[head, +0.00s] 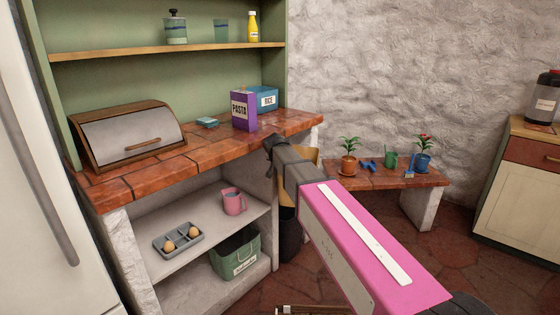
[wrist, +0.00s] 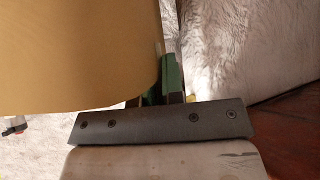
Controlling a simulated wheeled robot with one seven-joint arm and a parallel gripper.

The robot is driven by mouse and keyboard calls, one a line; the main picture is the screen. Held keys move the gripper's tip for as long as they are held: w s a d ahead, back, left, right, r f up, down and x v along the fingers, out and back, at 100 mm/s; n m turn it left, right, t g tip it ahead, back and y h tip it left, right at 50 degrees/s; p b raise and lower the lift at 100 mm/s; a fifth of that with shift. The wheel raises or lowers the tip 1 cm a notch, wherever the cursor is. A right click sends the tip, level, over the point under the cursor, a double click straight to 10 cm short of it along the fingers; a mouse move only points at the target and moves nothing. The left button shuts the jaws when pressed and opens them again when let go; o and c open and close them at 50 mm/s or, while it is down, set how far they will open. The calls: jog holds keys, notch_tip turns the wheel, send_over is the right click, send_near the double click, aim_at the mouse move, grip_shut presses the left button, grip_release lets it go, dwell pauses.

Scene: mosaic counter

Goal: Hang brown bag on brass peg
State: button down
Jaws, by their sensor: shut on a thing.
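The brown bag is a plain tan surface (wrist: 80,55) that fills the upper left of the wrist view. In the head view a tan piece of it (head: 312,155) shows just behind my gripper (head: 271,146), and the rest is mostly hidden by my arm. My gripper is shut on the bag, off the right end of the counter. In the wrist view the jaws (wrist: 172,78) are at the bag's right edge; the exact grip point is hard to make out. I cannot make out the brass peg in either view.
The tiled counter (head: 185,165) holds a bread box (head: 125,138), a purple pasta box (head: 243,110) and a blue box (head: 264,98). A low bench (head: 385,180) with potted plants stands at the right. The rough white wall (head: 390,60) is behind.

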jog(key=c, duration=1.1)
grip_release()
jog(key=shift+c, duration=0.2)
